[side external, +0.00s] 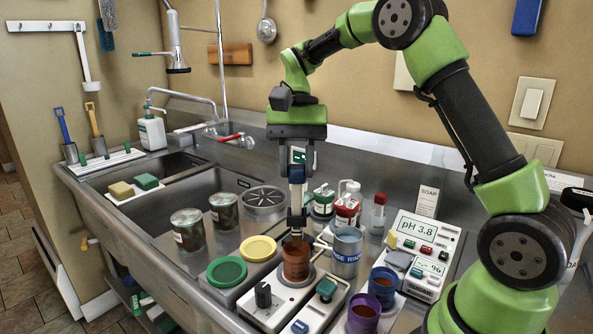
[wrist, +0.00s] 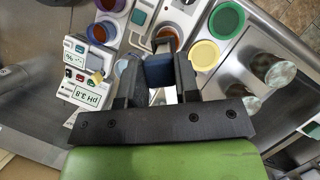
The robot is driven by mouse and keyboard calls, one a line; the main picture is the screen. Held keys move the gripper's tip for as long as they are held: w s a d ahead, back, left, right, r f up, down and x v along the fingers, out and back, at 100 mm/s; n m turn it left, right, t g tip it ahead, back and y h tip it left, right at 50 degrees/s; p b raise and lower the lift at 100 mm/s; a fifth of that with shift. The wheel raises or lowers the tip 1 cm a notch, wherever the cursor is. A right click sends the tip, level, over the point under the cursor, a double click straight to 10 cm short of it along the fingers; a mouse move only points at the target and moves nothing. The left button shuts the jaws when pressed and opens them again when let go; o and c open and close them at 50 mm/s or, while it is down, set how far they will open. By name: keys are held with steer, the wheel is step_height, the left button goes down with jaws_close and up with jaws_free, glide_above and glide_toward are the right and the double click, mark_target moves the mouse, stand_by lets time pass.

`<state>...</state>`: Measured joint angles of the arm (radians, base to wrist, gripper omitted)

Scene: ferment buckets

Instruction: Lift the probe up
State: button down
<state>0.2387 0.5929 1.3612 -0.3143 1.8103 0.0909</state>
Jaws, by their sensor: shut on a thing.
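In the wrist view the blue handle (wrist: 158,70) sits between the two dark fingers (wrist: 157,88). The probe's lower end is at the mouth of a brown-red bucket (side external: 296,262), which stands on a pale device base. I cannot tell how far the tip is inside the bucket. In the wrist view the handle and fingers hide most of that bucket.
A grey rinse cup (side external: 347,250) stands close on the right. Blue (side external: 383,285) and purple (side external: 363,315) cups and a pH 3.8 meter (side external: 423,252) are farther right. Above is clear.

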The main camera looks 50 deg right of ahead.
steer(key=c, duration=0.8)
jaws_free()
steer(key=shift+r, duration=0.15)
steer(key=shift+c, duration=0.2)
steer(key=v, duration=0.7)
steer(key=shift+r, duration=0.3)
